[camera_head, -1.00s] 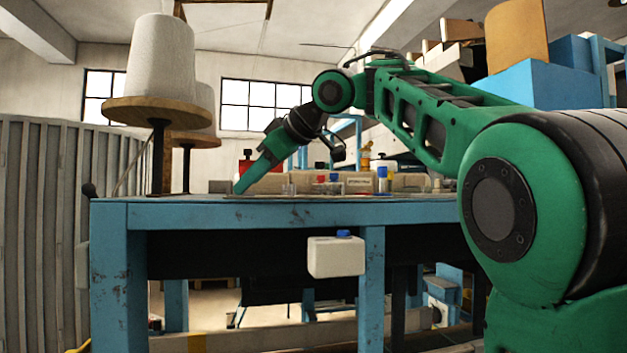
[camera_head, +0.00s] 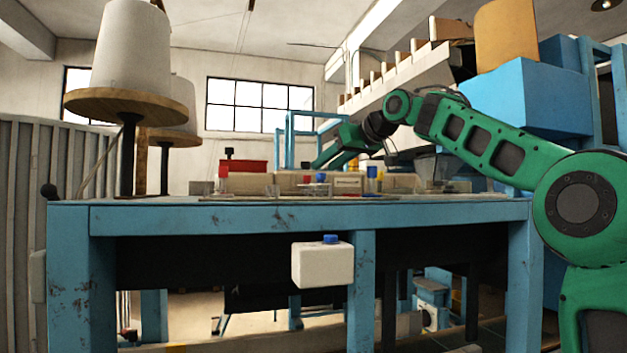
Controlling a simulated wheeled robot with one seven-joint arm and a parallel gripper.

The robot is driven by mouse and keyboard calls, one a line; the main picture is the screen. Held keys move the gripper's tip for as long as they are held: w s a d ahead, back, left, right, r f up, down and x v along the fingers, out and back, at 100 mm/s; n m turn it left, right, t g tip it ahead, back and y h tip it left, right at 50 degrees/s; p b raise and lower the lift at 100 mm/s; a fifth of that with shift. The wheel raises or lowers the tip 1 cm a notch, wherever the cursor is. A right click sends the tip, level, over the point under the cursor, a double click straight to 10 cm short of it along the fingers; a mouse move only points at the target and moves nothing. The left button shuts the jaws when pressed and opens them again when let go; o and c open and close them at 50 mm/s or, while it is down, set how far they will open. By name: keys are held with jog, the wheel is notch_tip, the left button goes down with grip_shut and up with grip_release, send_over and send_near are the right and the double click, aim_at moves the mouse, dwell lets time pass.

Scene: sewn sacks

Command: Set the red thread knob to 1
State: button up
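Small coloured parts show low along the tabletop, too small and edge-on for me to read any dial marking. One red part (camera_head: 223,172) is at the left of the row, and a smaller red part (camera_head: 306,178) is near the middle beside a blue one (camera_head: 320,178). I cannot tell which red part is the thread knob or how it is set. My gripper (camera_head: 316,164) reaches left over the back of the table, above and apart from the middle parts in the picture. Its fingers are not clear enough to tell whether they are open.
The blue table (camera_head: 190,217) carries pale blocks (camera_head: 348,183), a blue-capped bottle (camera_head: 371,172) and a red box (camera_head: 246,167). Large thread cones (camera_head: 133,45) on wooden discs stand at left. A white container (camera_head: 322,265) hangs at the table front. A blue bin (camera_head: 525,92) is at right.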

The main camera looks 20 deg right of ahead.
aim_at(307, 180)
jog(key=shift+x, duration=3.6)
grip_shut()
